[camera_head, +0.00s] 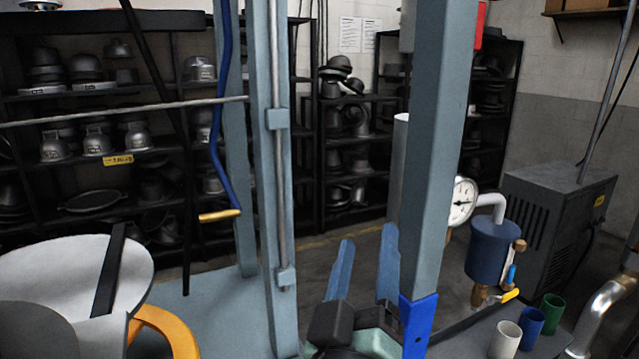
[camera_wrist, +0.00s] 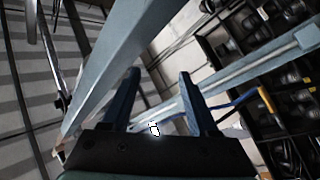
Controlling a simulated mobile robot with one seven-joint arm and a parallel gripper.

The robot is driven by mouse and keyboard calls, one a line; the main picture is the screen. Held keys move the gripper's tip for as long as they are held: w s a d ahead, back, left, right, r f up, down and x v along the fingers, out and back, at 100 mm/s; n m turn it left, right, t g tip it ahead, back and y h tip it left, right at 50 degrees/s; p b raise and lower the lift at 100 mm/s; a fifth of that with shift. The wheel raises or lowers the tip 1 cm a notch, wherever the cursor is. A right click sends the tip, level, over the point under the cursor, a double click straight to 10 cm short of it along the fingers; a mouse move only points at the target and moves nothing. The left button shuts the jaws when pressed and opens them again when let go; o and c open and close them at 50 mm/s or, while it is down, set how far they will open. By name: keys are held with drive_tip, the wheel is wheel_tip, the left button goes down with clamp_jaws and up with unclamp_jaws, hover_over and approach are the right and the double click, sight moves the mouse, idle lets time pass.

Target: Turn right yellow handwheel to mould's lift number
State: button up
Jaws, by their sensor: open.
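My gripper (camera_head: 368,236) is open and empty, its two blue fingers pointing up and away beside the right grey-blue post. It also shows in the wrist view (camera_wrist: 158,73), with nothing between the fingers. A yellow-orange curved rim (camera_head: 172,328) shows at the lower left, partly cut off and partly behind a pale round metal piece (camera_head: 60,280); I cannot tell whether it is the right handwheel. My gripper is well to the right of it, apart. Metal moulds (camera_head: 97,146) stand on the left shelf; a yellow label (camera_head: 118,159) hangs below them, its writing too small to read.
Grey-blue posts (camera_head: 436,150) frame the press. A blue lever (camera_head: 222,110) with a yellow grip hangs at the left post. Right are a dial gauge (camera_head: 461,202), a blue tank (camera_head: 494,248) and several cups (camera_head: 529,321). Open floor lies behind the gripper.

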drive_tip(key=w+a+f+m+g+y, duration=0.1)
drive_tip(key=a+f+m+g+y, duration=0.1)
drive_tip(key=a+m+g+y, duration=0.25)
drive_tip(key=s+r+t+p, duration=0.3)
drive_tip(key=s+r, duration=0.1)
drive_tip(key=r, duration=0.7)
drive_tip(key=s+r+t+p, duration=0.3)
drive_tip(key=s+r+t, duration=0.1)
drive_tip(key=r, duration=0.7)
drive_tip(key=s+r+t+p, duration=0.2)
drive_tip(key=s+r+t, duration=0.2)
drive_tip(key=r, duration=0.7)
drive_tip(key=shift+s+a+r+p, duration=0.3)
drive_tip(key=shift+s+a+p, duration=0.05)
drive_tip(key=shift+p, duration=0.05)
drive_tip(key=shift+c, duration=0.8)
drive_tip(key=shift+s+f, duration=0.1)
